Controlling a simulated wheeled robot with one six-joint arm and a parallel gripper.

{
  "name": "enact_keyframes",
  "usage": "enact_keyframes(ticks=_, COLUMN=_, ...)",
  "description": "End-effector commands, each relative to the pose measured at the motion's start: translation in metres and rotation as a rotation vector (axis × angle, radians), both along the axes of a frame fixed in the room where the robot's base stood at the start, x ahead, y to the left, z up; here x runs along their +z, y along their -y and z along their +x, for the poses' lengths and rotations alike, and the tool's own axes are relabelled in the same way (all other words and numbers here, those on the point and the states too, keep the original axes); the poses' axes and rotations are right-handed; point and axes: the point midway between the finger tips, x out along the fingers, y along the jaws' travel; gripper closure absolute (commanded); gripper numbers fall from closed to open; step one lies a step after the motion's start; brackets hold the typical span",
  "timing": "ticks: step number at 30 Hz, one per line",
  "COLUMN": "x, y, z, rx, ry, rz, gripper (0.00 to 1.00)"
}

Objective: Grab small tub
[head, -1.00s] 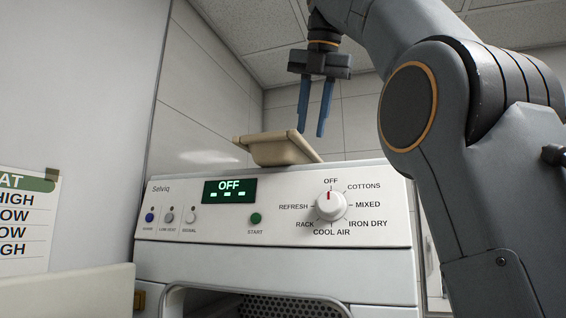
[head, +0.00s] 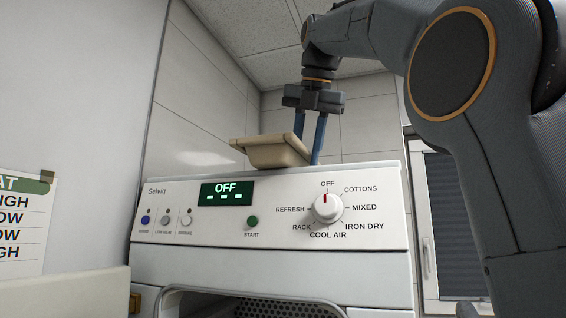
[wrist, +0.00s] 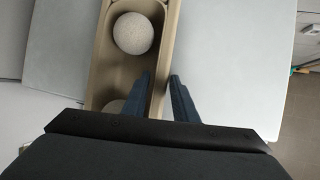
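The small tub (head: 270,154) is beige and stands on top of the white dryer. In the wrist view the tub (wrist: 98,58) holds a round speckled pale ball (wrist: 133,33), and part of another ball (wrist: 114,107) shows near the gripper body. My gripper (head: 309,146) is open and points down at the tub's right end in the head view. In the wrist view my gripper (wrist: 160,78) has one finger over the tub's inside and the other outside its right wall, with the wall between them. The head view hides the left fingertip behind the tub's rim.
The white dryer (head: 280,262) has a front panel with a dial (head: 327,207), several buttons and a display reading OFF (head: 227,192). The dryer's top (wrist: 235,60) is clear beside the tub. A wall stands at the left, with a paper sign (head: 22,222).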

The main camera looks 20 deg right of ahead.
Motion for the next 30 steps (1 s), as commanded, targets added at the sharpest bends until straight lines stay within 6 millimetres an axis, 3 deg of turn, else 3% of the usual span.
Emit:
enact_keyframes(ticks=3, x=0.0, y=0.0, z=0.0, rx=0.0, ry=0.0, rz=0.0, gripper=0.78)
enact_keyframes(ticks=7, x=0.0, y=0.0, z=0.0, rx=0.0, ry=0.0, rz=0.0, gripper=1.0)
enact_keyframes(ticks=20, x=0.003, y=0.0, z=0.0, rx=0.0, ry=0.001, rz=0.0, gripper=1.0)
enact_keyframes(ticks=30, x=0.021, y=0.0, z=0.001, rx=0.0, ry=0.002, rz=0.0, gripper=1.0)
